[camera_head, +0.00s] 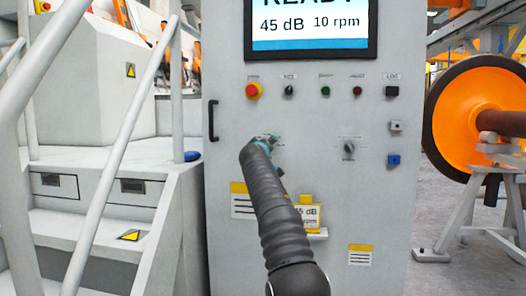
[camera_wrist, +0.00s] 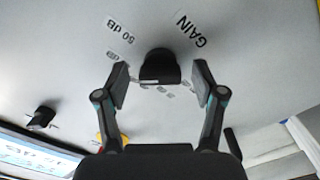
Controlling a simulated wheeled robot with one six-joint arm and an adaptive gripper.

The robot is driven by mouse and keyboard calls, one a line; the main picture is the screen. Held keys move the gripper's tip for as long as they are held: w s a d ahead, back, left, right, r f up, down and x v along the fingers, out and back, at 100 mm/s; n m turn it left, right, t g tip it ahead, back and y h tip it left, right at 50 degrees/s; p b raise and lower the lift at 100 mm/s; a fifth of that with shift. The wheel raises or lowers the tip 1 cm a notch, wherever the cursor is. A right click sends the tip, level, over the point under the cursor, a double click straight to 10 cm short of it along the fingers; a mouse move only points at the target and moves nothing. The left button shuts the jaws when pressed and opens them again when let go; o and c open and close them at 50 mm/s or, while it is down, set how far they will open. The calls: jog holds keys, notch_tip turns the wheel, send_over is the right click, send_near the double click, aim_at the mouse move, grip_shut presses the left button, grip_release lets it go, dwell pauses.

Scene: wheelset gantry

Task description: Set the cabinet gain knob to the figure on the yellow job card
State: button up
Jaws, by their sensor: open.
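The gain knob (camera_wrist: 159,66) is a black round knob on the pale cabinet face, beside labels reading "GAIN" and "50 dB" in the wrist view. My gripper (camera_wrist: 160,84) is open, with one finger on each side of the knob; I cannot tell whether either touches it. In the head view, my gripper (camera_head: 268,142) is at the cabinet front and hides the knob. The cabinet screen (camera_head: 310,28) shows "45 dB" and "10 rpm".
A second knob (camera_head: 348,148) is to the right on the cabinet (camera_head: 385,215). A red emergency button (camera_head: 253,91) and a row of small controls lie above. Steps with a railing (camera_head: 130,120) stand at left, an orange wheel (camera_head: 470,110) on a stand at right.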

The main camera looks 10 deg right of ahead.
jog(key=v, duration=1.1)
jog(key=shift+s, duration=0.35)
jog(key=shift+a, duration=0.1)
notch_tip(320, 180, down, 10)
jog(key=s+d+g, duration=0.2)
jog(key=g, duration=0.1)
jog(key=s+d+f+g, duration=0.2)
jog(key=s+f+g, duration=0.3)
jog(key=s+f, duration=0.5)
jog(key=s+f+m+g+y+p, duration=0.1)
jog(key=s+f+m+y+p, duration=0.1)
jog(key=s, duration=1.9)
jog(key=s+f+m+g+y+p, duration=0.2)
jog(key=s+f+m+y+p, duration=0.1)
jog(key=s, duration=1.8)
jog(key=shift+s+g+y+p, duration=0.15)
jog(key=shift+g+y+p, duration=0.15)
jog(key=shift+p, duration=0.1)
